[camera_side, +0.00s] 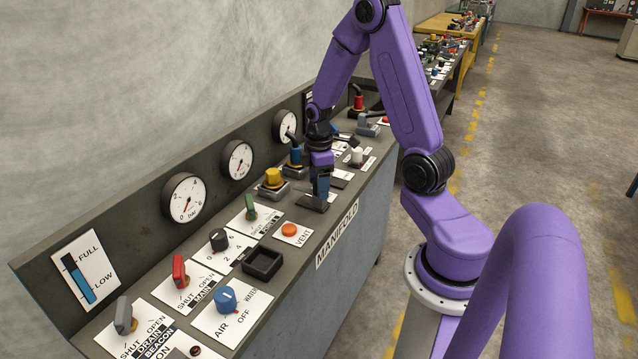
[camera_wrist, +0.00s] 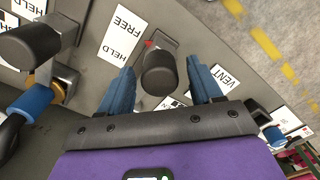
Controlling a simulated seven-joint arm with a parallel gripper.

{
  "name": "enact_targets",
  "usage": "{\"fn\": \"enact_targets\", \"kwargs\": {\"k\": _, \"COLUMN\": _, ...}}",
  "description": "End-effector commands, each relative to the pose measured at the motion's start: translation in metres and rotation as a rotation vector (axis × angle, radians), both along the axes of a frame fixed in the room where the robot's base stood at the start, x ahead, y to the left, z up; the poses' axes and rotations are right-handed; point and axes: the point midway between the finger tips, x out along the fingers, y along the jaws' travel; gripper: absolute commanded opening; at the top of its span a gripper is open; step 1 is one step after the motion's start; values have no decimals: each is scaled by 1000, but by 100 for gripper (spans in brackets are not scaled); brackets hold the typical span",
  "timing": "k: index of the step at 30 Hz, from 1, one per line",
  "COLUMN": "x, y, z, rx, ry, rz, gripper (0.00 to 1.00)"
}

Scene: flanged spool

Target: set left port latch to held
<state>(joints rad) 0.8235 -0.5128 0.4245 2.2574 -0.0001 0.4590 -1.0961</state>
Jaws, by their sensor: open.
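My gripper (camera_side: 320,193) points down over the middle of the manifold bench in the side view. In the wrist view its two blue fingers (camera_wrist: 161,66) are open, one on each side of a dark rounded latch knob (camera_wrist: 160,75). The fingers look apart from the knob; their height relative to it is hard to tell. A white FREE / HELD label (camera_wrist: 124,33) lies left of this knob, with a small red mark by its mount. In the side view my gripper hides most of this latch; a dark grey base (camera_side: 312,204) shows below it.
A second dark handle (camera_wrist: 30,45) on a grey bracket stands close at left in the wrist view, by a blue collar (camera_wrist: 33,102). In the side view a yellow knob (camera_side: 273,177), a blue-collared fitting (camera_side: 295,157) and an orange VENT button (camera_side: 290,229) stand nearby.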

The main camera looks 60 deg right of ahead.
Motion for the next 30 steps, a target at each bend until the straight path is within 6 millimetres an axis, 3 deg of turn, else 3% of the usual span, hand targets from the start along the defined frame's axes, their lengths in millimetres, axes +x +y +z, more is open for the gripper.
{"fn": "enact_targets", "kwargs": {"k": 10, "x": 0, "y": 0, "z": -3, "rx": 1, "ry": 1, "rz": 0, "gripper": 64}}
{"fn": "enact_targets", "kwargs": {"k": 16, "x": 0, "y": 0, "z": -3, "rx": 1, "ry": 1, "rz": 0, "gripper": 0}}
{"fn": "enact_targets", "kwargs": {"k": 23, "x": 4, "y": 0, "z": -3, "rx": 0, "ry": 0, "rz": 1, "gripper": 0}}
{"fn": "enact_targets", "kwargs": {"k": 30, "x": 37, "y": 0, "z": -3, "rx": 0, "ry": -1, "rz": 2, "gripper": 0}}
